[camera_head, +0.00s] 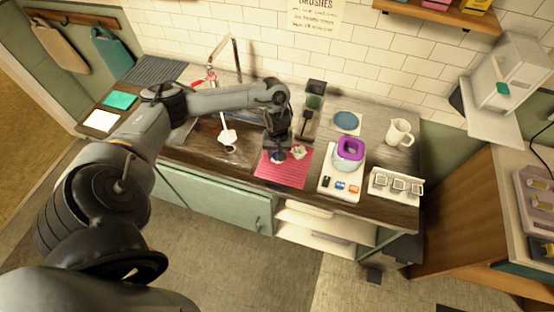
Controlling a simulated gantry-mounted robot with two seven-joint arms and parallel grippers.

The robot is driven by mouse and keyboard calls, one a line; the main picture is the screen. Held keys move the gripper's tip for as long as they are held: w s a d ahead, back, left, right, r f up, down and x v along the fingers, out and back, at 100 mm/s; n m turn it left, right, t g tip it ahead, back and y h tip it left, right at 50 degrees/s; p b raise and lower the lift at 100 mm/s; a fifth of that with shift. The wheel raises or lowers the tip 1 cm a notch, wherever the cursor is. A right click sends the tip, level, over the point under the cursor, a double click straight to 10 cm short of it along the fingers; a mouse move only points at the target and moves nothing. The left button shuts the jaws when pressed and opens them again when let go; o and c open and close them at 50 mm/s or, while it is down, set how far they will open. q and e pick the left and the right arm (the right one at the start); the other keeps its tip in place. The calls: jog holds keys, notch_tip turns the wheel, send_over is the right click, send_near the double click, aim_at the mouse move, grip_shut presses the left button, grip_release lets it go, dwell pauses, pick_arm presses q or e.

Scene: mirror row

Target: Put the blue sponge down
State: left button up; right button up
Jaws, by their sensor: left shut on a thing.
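My left arm reaches in from the left over the counter. Its gripper (278,151) points down over the pink mat (285,177) and is shut on the blue sponge (276,157). Only a small blue patch of the sponge shows at the fingertips; the gripper hides the rest. I cannot tell whether the sponge touches the mat. My right gripper is out of view.
A crumpled pale thing (299,152) lies right beside the gripper on the mat's back edge. To the right are a white board (327,186) with a purple ring (350,149), a blue disc (346,121) and a white jug (399,132). The mat's front is clear.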

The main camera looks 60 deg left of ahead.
pick_arm(q)
jog(key=shift+f, duration=2.1)
jog(key=shift+f, duration=0.1)
jog(key=o, duration=1.2)
